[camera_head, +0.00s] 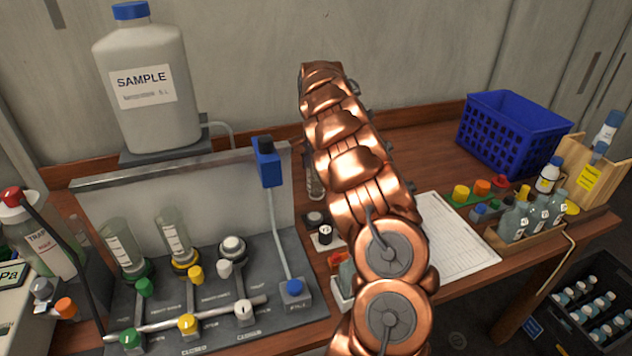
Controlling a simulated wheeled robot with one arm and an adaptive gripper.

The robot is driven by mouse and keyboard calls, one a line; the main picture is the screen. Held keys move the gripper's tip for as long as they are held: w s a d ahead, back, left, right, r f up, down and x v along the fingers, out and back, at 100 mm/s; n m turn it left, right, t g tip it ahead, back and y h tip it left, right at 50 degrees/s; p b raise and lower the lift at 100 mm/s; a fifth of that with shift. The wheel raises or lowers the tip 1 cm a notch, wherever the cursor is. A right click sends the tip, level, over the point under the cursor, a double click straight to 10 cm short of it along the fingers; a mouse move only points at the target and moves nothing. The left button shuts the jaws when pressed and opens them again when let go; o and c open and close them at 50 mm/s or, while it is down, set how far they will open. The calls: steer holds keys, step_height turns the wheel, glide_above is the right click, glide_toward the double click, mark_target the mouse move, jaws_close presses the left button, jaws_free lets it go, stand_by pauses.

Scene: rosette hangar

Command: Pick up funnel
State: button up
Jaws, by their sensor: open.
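Two clear graduated cups that look like filter funnels stand on the grey manifold (268,262) at the left. The left funnel (119,240) sits on a green base and the right funnel (172,228) on a yellow base. The third seat (232,250) has a pale fitting and no cup. I cannot tell which funnel the task means. My copper arm rises through the middle of the view, to the right of the manifold. My gripper does not show. A small clear object (316,185) behind the arm is partly hidden.
A large SAMPLE jug (150,85) stands on a raised platform behind the manifold. Right of my arm are a paper sheet (455,238), a wooden rack with bottles (528,236), coloured caps on a green strip (458,203) and a blue basket (512,133). Some bare wooden bench shows behind the sheet.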

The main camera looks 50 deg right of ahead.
mark_target(316, 179)
steer(key=shift+w+f+p, duration=0.1)
steer(key=shift+f+p, duration=0.25)
steer(key=shift+f, duration=1.2)
steer(key=shift+c, duration=0.3)
steer(key=c, duration=0.9)
